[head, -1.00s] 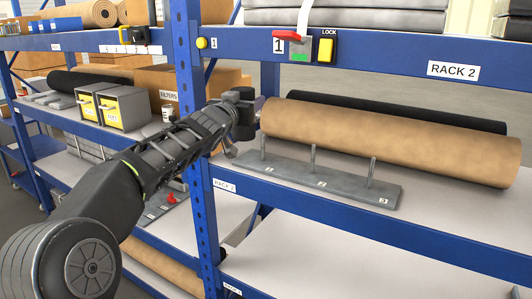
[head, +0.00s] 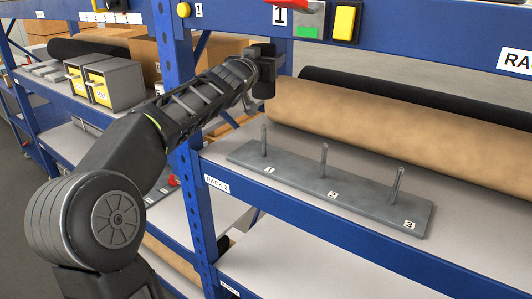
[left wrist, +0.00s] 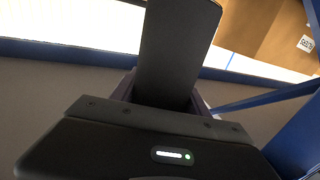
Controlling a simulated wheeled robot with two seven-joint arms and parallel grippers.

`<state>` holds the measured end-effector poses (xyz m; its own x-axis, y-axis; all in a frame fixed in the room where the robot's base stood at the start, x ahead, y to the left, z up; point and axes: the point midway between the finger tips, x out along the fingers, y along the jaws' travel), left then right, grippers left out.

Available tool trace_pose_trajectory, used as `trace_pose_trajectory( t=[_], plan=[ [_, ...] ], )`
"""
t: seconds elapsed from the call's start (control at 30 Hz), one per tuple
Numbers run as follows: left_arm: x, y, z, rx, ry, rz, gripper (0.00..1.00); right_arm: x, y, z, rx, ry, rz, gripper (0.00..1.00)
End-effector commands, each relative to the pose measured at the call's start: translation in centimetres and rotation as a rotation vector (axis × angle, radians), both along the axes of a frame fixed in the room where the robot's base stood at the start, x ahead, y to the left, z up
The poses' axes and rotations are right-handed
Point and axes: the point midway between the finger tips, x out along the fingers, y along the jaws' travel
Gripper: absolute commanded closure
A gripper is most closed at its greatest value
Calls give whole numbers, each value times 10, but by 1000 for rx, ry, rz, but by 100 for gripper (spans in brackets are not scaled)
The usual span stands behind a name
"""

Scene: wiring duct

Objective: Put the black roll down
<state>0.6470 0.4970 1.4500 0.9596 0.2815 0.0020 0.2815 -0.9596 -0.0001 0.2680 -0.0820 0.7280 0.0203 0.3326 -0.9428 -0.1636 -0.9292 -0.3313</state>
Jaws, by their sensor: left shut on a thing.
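My left gripper (head: 264,75) is at the left end of the brown roll in the head view, above the Rack 2 shelf. In the left wrist view (left wrist: 160,115) it is shut on a long black piece, taken as the black roll (left wrist: 175,50), which reaches up past the top edge. In the head view a long black roll (head: 430,97) shows behind the brown roll (head: 400,120). My right gripper is out of view.
A grey plate (head: 310,188) with three upright pins, numbered 1 to 3, lies on the shelf in front of the brown roll. A blue post (head: 187,140) stands beside my arm. Yellow-fronted boxes (head: 105,82) and another black roll (head: 85,47) are on the left rack.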

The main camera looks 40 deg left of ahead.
Motion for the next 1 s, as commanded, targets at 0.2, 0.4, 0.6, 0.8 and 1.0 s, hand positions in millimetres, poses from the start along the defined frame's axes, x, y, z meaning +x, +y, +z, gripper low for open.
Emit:
trace_pose_trajectory(
  t=[0.2,0.4,0.6,0.8,1.0],
  plan=[
    [0,0,-5,0,1,-1,93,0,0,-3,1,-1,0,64],
    [0,0,-33,-2,1,-3,93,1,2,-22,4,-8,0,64],
    [0,0,-90,-3,3,-2,93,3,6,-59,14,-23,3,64],
    [0,0,-125,-2,3,0,93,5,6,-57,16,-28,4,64],
    [1,0,-135,1,0,-1,93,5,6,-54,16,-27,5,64]
  ],
)
